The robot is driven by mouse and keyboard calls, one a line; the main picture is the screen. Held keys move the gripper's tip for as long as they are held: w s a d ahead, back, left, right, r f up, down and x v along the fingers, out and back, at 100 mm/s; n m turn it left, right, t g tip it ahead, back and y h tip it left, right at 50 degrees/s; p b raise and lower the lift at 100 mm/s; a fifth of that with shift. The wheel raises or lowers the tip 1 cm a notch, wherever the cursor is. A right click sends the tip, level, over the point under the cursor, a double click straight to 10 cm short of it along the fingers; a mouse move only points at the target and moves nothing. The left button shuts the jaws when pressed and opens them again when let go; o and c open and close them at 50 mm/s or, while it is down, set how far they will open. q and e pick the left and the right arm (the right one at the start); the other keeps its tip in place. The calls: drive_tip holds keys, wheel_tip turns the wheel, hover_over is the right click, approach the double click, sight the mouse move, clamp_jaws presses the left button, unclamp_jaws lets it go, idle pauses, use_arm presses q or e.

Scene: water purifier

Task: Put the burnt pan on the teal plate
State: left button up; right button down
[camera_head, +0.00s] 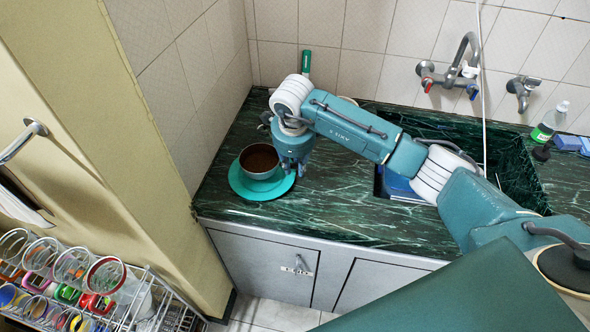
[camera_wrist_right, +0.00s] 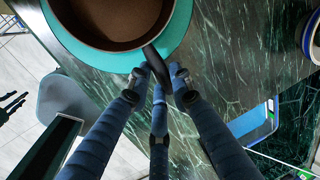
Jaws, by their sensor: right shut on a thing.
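The burnt pan (camera_head: 259,161) is a round pan with a brown inside, upright at the left end of the green marble counter. The teal plate (camera_head: 242,187) lies flat under it, its rim showing around the pan. Both also show at the top of the right wrist view, the pan (camera_wrist_right: 118,18) over the plate (camera_wrist_right: 180,25). My right gripper (camera_head: 291,170) is shut on the pan's dark handle (camera_wrist_right: 155,62). Whether the pan's base touches the plate is hidden. My left gripper is not seen in the head view.
The sink (camera_head: 510,170) lies to the right, below a wall tap (camera_head: 459,72). A green-handled item (camera_head: 306,62) stands at the back wall. A dish rack (camera_head: 110,300) with cups stands at lower left.

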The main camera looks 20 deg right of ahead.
drive_tip(key=x, duration=0.2)
drive_tip(key=shift+s+a+f, duration=0.15)
drive_tip(key=shift+s+f, duration=0.05)
drive_tip(key=shift+f, duration=0.25)
drive_tip(key=shift+f, duration=0.3)
drive_tip(key=c, duration=1.5)
unclamp_jaws()
drive_tip(key=shift+c, duration=0.2)
